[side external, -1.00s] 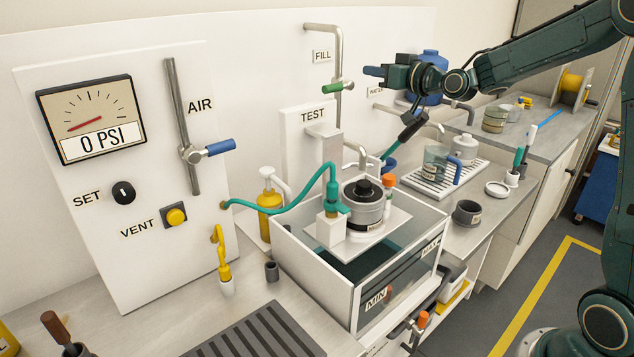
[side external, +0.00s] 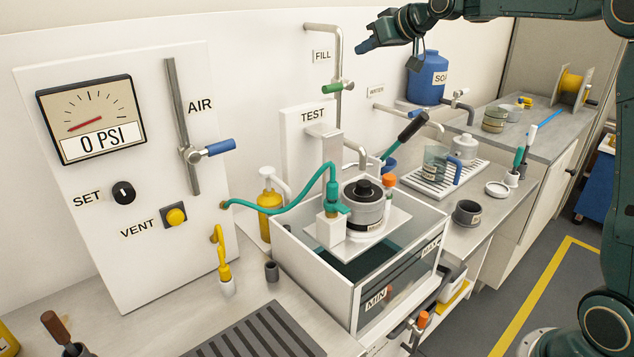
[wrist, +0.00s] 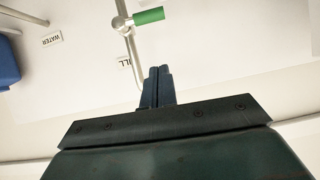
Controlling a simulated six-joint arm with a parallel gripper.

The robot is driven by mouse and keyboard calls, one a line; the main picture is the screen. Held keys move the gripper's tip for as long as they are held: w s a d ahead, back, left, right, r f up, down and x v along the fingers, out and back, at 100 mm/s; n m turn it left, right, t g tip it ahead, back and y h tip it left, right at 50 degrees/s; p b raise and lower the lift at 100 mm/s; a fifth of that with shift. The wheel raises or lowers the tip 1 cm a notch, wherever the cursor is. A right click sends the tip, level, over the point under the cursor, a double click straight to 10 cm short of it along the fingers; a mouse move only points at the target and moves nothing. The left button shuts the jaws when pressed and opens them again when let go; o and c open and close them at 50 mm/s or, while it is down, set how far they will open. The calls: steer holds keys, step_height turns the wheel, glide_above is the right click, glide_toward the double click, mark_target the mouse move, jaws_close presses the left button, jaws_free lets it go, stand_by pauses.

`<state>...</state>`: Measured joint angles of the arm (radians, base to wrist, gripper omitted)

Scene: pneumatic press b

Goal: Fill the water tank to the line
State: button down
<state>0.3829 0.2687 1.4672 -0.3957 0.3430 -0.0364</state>
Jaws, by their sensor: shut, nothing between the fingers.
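The water tank (side external: 283,240) is a clear-walled box with white edges on the bench. Its front carries MIN and MAX marks, and dark teal water shows low inside.
The gauge panel (side external: 130,180) at left reads 0 PSI, with a blue-handled air valve (side external: 220,147). Open air surrounds my gripper.

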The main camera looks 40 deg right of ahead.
steer(key=shift+s+d+r+g, duration=0.1)
steer(key=shift+s+r+g, duration=0.2)
steer(key=shift+r+g, duration=0.35)
steer(key=shift+w, duration=0.1)
glide_above(336, 87)
steer(key=s, duration=0.2)
step_height(336, 87, down, 6)
steer(key=shift+w+a+f, duration=0.1)
steer(key=shift+a+f, duration=0.05)
steer(key=shift+f, duration=0.7)
steer(key=shift+w+a+f, duration=0.1)
steer(key=shift+f, duration=0.75)
